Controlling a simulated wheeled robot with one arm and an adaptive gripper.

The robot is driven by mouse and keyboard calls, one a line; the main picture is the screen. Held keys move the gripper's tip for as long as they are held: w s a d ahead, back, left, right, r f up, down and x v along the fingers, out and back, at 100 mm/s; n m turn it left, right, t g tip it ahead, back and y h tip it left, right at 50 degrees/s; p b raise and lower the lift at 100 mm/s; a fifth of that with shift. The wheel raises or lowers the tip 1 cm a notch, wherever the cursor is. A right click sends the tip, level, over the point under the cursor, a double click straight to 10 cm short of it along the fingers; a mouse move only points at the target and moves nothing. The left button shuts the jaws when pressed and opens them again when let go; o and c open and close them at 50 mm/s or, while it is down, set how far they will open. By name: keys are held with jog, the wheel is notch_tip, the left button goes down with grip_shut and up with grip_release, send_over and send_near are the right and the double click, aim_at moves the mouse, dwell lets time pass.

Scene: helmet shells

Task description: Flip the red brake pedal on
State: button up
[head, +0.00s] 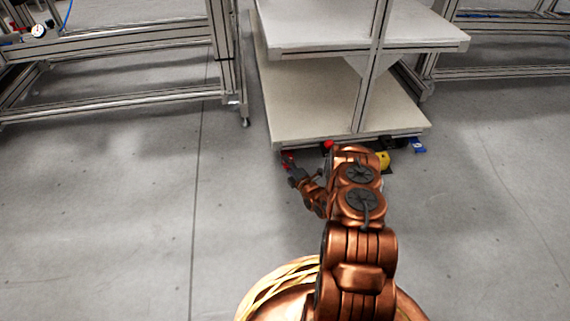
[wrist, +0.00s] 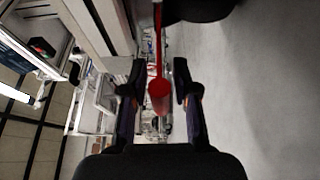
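The red brake pedal (wrist: 159,98) shows in the wrist view as a thin red bar with a wider, rounded end. That end lies between the two dark fingers of my gripper (wrist: 159,84), with a visible gap on each side. My gripper is open. In the head view, my gripper (head: 292,172) is low near the floor, at the front left corner of the white shelf cart (head: 330,138). A small red part (head: 288,157) shows right by its fingertips. Another red spot (head: 328,144) sits under the cart's front edge, partly behind my arm.
A yellow part (head: 383,159) and a blue part (head: 419,146) show low under the cart's front right. A dark rounded shape (wrist: 205,9) is just above the fingers in the wrist view. A metal frame (head: 110,65) stands left. The grey floor (head: 110,210) in front is clear.

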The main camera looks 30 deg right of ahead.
jog(key=shift+w, duration=0.85)
grip_shut()
